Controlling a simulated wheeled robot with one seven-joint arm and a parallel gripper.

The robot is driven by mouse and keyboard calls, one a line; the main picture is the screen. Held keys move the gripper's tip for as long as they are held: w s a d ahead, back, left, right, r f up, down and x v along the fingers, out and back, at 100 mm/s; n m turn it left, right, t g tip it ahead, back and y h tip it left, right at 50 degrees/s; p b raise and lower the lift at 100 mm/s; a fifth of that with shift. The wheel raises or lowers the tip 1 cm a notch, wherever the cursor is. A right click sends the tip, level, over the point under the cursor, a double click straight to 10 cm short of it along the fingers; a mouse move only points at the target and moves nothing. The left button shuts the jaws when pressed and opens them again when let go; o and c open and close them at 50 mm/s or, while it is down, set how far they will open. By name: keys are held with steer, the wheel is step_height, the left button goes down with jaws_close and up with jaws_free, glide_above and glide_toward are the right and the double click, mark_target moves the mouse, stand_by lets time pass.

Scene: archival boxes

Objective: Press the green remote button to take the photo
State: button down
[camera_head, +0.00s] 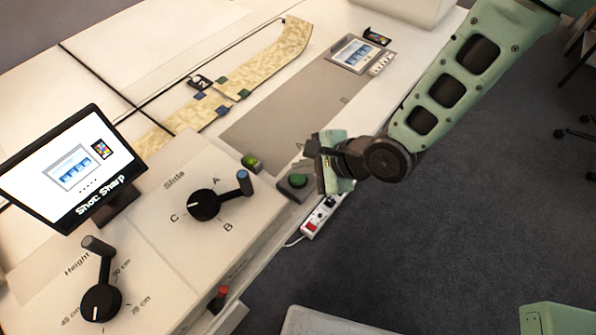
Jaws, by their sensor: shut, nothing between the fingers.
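The green remote button (298,181) sits on a small dark grey box at the right edge of the white console. My gripper (318,160) is just above and to the right of it in the picture, shut and empty. The button's top is visible and looks uncovered; I cannot tell how high the fingertips are above it. The monitor (68,165) at the left reads "Shot: Sharp" and shows a picture of a framed sheet and a colour card.
A green lamp or knob (252,162) stands on the console near the Slide dial (204,205). The Height dial (100,302) and a red-topped knob (219,296) are nearer. A power strip (322,216) lies below the button. The framed sheet (356,53) lies at the back.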

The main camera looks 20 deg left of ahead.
mark_target(303, 178)
steer(key=shift+r, duration=0.1)
step_height(303, 178, up, 5)
steer(key=p, duration=0.4)
steer(key=shift+p, duration=0.35)
stand_by(0.6)
steer(key=s+d+r+n+h, duration=0.2)
steer(key=d+r+n+h, duration=0.3)
steer(key=d+r+n, duration=0.65)
steer(key=s+d+r+n+g+h, duration=0.1)
steer(key=s+d+r+n, duration=0.2)
steer(key=d, duration=0.3)
steer(key=s+d+r+n+h, duration=0.2)
steer(key=s+d+r+n, duration=0.2)
steer(key=s+d, duration=0.2)
steer(key=shift+g, duration=0.4)
steer(key=shift+s+a+n, duration=0.15)
steer(key=shift+n, duration=0.1)
